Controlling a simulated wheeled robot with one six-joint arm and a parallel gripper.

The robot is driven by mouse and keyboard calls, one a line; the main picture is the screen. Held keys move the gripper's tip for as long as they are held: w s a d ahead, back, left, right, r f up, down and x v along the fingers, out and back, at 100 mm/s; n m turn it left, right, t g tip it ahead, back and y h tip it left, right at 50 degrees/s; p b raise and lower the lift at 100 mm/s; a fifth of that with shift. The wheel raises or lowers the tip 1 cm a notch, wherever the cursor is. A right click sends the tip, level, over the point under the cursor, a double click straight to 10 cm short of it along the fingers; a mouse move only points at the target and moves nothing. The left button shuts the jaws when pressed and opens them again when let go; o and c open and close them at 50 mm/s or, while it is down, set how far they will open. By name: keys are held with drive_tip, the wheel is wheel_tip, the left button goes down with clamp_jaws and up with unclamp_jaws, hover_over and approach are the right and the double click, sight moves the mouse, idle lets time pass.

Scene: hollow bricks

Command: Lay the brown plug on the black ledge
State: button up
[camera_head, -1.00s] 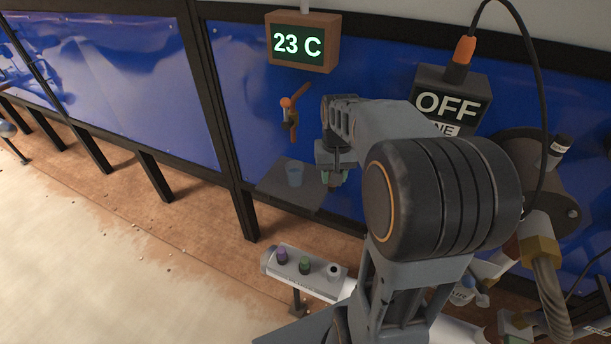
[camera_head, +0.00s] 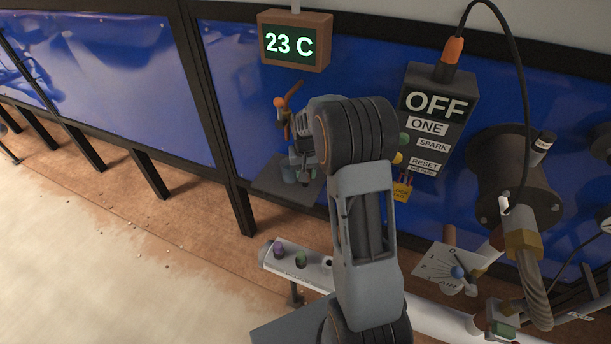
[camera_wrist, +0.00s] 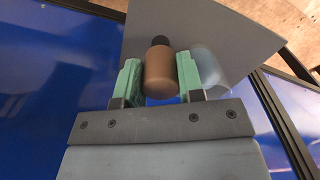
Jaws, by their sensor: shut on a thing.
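The brown plug (camera_wrist: 161,74) shows in the wrist view between the green fingers of my gripper (camera_wrist: 159,62). The gripper is shut on it, and the plug's narrow dark end points away from the wrist. The ledge (camera_wrist: 190,22) looks dark grey and lies behind the plug in the wrist view. It also shows in the head view as a flat shelf (camera_head: 270,182) on the blue wall. My gripper is over the ledge, near its right part. I cannot tell whether the plug touches it. In the head view my arm hides the plug.
A clear bluish cup (camera_wrist: 209,68) stands on the ledge, close beside the right finger. An orange-tipped lever (camera_head: 284,112) is on the wall above the ledge. A pipe with knobs (camera_head: 290,262) runs below. A black OFF box (camera_head: 437,120) hangs to the right.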

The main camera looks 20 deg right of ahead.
drive_tip(key=shift+f, duration=0.85)
drive_tip(key=shift+f, duration=0.2)
drive_tip(key=o, duration=0.9)
wheel_tip(320, 180, up, 12)
drive_tip(key=shift+s+r+b, duration=0.1)
drive_tip(key=shift+b, duration=0.25)
drive_tip(key=s+a+r+n+t, duration=0.1)
drive_tip(key=s+a, duration=0.2)
drive_tip(key=s, duration=0.4)
drive_tip(key=s+a+r+n+t, duration=0.1)
drive_tip(key=s+a, duration=0.2)
drive_tip(key=s, duration=0.4)
drive_tip(key=s+a+r+n+t, duration=0.1)
drive_tip(key=s+a+t, duration=0.1)
drive_tip(key=s, duration=0.5)
drive_tip(key=shift+a+n, duration=0.3)
drive_tip(key=shift+a, duration=0.6)
